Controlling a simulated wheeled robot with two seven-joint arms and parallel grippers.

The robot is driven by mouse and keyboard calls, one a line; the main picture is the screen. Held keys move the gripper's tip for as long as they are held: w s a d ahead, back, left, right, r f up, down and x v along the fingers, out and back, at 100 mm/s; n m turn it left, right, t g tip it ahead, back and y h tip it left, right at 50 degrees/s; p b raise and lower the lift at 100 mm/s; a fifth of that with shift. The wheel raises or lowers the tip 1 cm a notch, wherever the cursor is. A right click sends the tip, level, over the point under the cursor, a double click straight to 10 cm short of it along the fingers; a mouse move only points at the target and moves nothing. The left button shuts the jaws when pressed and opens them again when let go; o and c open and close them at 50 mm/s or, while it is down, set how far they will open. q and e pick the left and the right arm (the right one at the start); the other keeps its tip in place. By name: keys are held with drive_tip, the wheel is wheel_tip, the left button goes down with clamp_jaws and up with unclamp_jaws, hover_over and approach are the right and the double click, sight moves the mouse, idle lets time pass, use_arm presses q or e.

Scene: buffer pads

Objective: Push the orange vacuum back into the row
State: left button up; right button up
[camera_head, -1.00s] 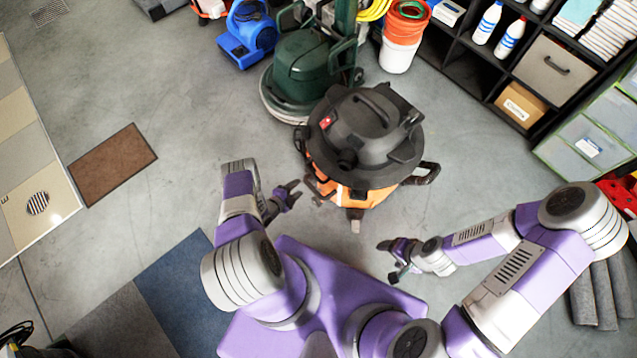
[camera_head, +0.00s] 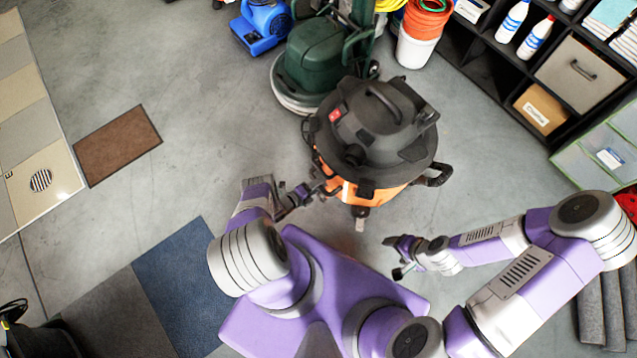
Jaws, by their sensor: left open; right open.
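The orange vacuum (camera_head: 350,190) has a black lid and an orange drum on casters. It stands upright on the floor in front of the green floor machine (camera_head: 315,55). My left gripper (camera_head: 305,192) is open at the drum's left front side, very close to it; I cannot tell whether it touches. My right gripper (camera_head: 392,256) is open and empty, in front of the vacuum and to its right, apart from it. The far side of the drum is hidden under the lid.
A blue blower (camera_head: 260,25) stands at the back left of the floor machine. Black shelves (camera_head: 487,68) are at the right. A brown mat (camera_head: 118,145) lies left. The floor between is clear.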

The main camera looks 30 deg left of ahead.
use_arm(q)
drive_tip(key=shift+w, duration=0.1)
clamp_jaws()
idle(0.4)
